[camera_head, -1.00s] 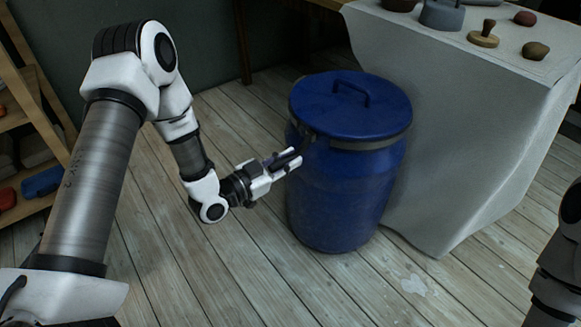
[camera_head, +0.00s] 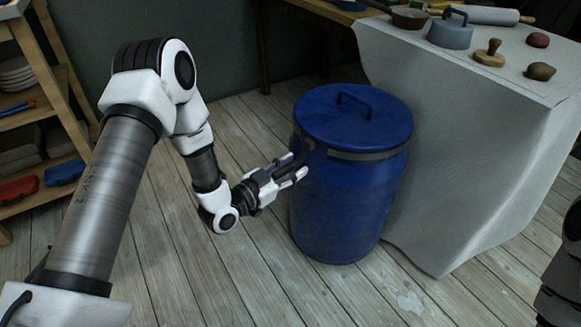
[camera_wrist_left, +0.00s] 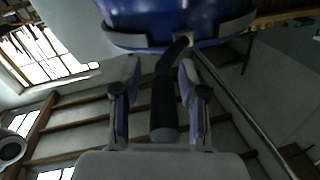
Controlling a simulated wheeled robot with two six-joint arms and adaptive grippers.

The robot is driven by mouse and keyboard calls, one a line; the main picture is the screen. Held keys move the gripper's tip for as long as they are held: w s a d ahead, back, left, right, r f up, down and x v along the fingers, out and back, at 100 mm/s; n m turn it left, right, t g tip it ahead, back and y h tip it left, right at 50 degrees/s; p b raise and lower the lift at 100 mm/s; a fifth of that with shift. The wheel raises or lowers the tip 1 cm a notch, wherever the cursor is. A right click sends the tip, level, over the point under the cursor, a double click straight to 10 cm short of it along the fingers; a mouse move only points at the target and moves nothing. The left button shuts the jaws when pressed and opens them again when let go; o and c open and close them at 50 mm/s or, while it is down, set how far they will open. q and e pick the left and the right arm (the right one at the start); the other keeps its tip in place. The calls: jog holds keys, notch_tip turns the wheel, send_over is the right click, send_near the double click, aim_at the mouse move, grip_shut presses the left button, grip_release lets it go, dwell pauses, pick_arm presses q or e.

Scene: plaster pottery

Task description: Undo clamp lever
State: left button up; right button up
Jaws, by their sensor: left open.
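A blue drum (camera_head: 340,215) with a blue lid (camera_head: 375,110) stands on the floor. A grey clamp ring (camera_head: 372,154) runs around it under the lid. The black clamp lever (camera_wrist_left: 163,105) sticks out from the ring, which also shows in the left wrist view (camera_wrist_left: 130,40). My left gripper (camera_head: 295,167) is at the drum's left side, just below the ring. It is open, with one finger on each side of the lever in the left wrist view (camera_wrist_left: 161,72). Gaps show between lever and fingers there. My right gripper is out of view.
A cloth-covered table (camera_head: 465,165) stands close to the drum's right, with a grey lidded pot (camera_head: 450,33), a wooden stamp (camera_head: 490,54) and clay lumps on top. A wooden shelf (camera_head: 60,75) is at the left. Floor in front of the drum is clear.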

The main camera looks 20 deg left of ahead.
pick_arm(q)
jog(key=v, duration=1.2)
dwell(0.3)
